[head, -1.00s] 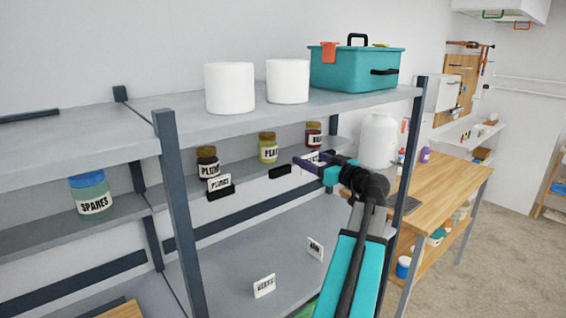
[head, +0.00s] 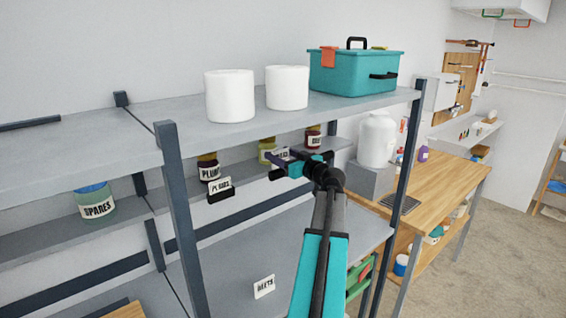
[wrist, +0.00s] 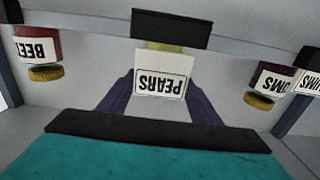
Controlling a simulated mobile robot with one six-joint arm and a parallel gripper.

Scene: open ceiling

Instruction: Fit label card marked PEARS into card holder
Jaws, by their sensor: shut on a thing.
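The white card marked PEARS (wrist: 161,76) is upside down in the wrist view, between the two purple fingers of my gripper (wrist: 160,92), which is shut on it. The empty-looking black card holder (wrist: 171,28) lies just beyond the card's far edge there, roughly in line with it. I cannot tell whether card and holder touch. In the head view my gripper (head: 284,159) is at the middle shelf's front edge with the card (head: 283,153) in it, in front of the yellowish jar (head: 267,151). The holder (head: 277,174) is partly hidden by the gripper.
Left of my gripper a PLUMS card stands in its black holder (head: 221,194), with the PLUMS jar (head: 209,168) behind. A BEETS jar (head: 313,137) stands to the right. The upper shelf (head: 250,115) lies above. A BEETS card (head: 264,287) stands on the lower shelf.

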